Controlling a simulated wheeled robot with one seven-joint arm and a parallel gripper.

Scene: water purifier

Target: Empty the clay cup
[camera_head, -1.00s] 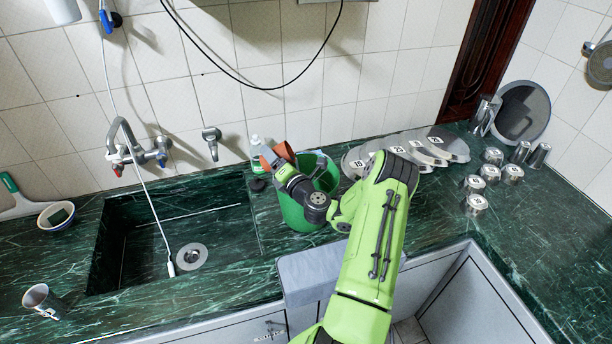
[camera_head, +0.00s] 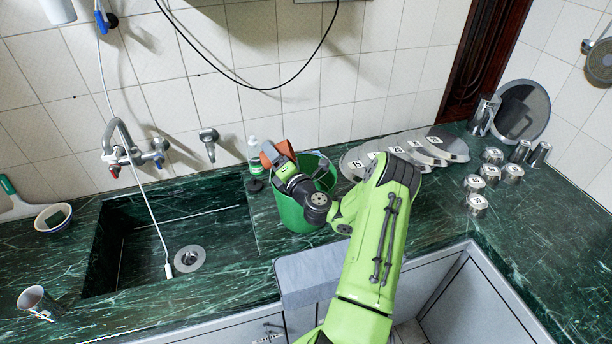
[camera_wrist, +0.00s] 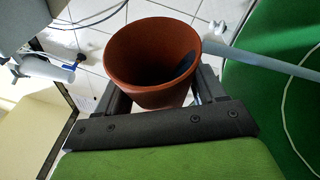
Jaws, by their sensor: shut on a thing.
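The clay cup (camera_head: 276,152) is orange-brown and held at the back left rim of the green bucket (camera_head: 297,215), partly hidden by my arm. In the wrist view the clay cup (camera_wrist: 150,48) has its open mouth facing the camera. Its inside is dark, with a small bluish patch on the inner wall; I cannot tell if this is contents. My gripper (camera_wrist: 160,92) is shut around the cup, one finger on each side. It also shows in the head view (camera_head: 281,164), where its fingers are mostly hidden. Green surface fills the wrist view's right side.
The sink (camera_head: 170,245) lies left of the bucket. Lids (camera_head: 415,148) and small metal tins (camera_head: 480,185) stand to the right.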

